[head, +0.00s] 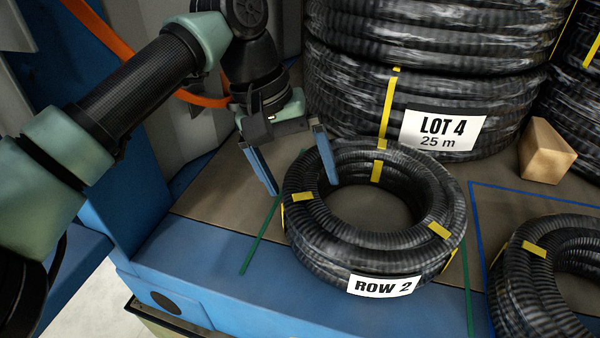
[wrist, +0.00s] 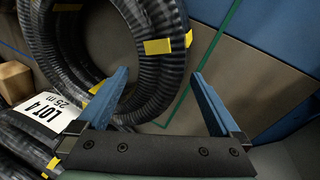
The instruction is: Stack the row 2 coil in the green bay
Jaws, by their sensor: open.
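The ROW 2 coil (head: 385,255) is a black ribbed hose ring with yellow tape bands and a white label on its front. It lies flat between the green lines (head: 262,235) of the green bay. My gripper (head: 303,188) is open at the coil's back left. One blue finger is over the inner edge of the ring and the other is outside it. In the wrist view the open fingers (wrist: 160,73) straddle the wall of the coil (wrist: 155,50), with nothing clamped. I cannot tell how deep the fingertips reach.
A tall LOT 4 coil stack (head: 350,90) stands close behind. A wooden block (head: 545,150) sits at the back right. Another coil (head: 520,285) lies to the right, within blue lines (head: 530,192). The blue front edge (head: 200,275) drops to the floor. Bare deck (head: 220,190) shows at left.

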